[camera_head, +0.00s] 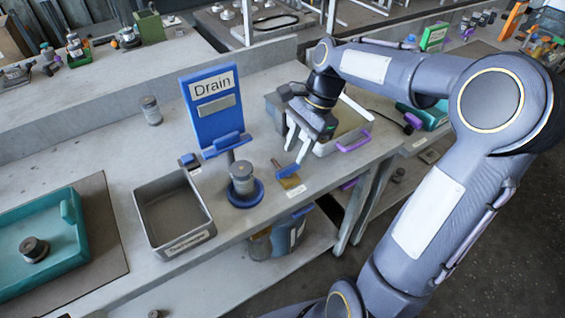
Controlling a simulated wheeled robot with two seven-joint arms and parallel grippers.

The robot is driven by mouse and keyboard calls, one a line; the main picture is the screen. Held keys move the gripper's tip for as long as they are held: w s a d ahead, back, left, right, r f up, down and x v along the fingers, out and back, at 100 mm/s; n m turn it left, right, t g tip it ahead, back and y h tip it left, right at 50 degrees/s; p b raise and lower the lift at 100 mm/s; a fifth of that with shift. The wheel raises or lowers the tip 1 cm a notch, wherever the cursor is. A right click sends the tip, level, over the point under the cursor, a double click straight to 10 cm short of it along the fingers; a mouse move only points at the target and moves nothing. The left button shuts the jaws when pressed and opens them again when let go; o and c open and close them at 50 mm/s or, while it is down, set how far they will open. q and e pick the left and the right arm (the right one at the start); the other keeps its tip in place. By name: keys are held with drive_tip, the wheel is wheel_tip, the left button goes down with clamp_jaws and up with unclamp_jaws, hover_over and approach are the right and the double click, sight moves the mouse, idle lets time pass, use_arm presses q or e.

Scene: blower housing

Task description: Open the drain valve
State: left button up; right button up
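A blue board marked "Drain" (212,103) stands upright on the grey bench. In front of it, a grey metal cylinder (242,179) sits on a round blue base. Just right of that is a small blue lever (287,171) over a brass-coloured piece, which looks like the drain valve. My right gripper (297,153) points down above the lever, its pale fingers apart and its tips close to the lever's far end. I cannot tell whether they touch it. My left gripper is out of view.
A grey open tray (155,243) with a label stands left of the cylinder. A bin with a purple handle (354,143) is behind my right gripper. A teal tray (45,262) lies at the left. Another small metal cylinder (151,110) stands left of the board.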

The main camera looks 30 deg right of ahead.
sight(289, 166)
drive_tip(key=x, duration=0.4)
drive_tip(key=shift+a+f, duration=0.1)
drive_tip(key=shift+f, duration=0.3)
drive_tip(key=shift+c, duration=0.2)
clamp_jaws()
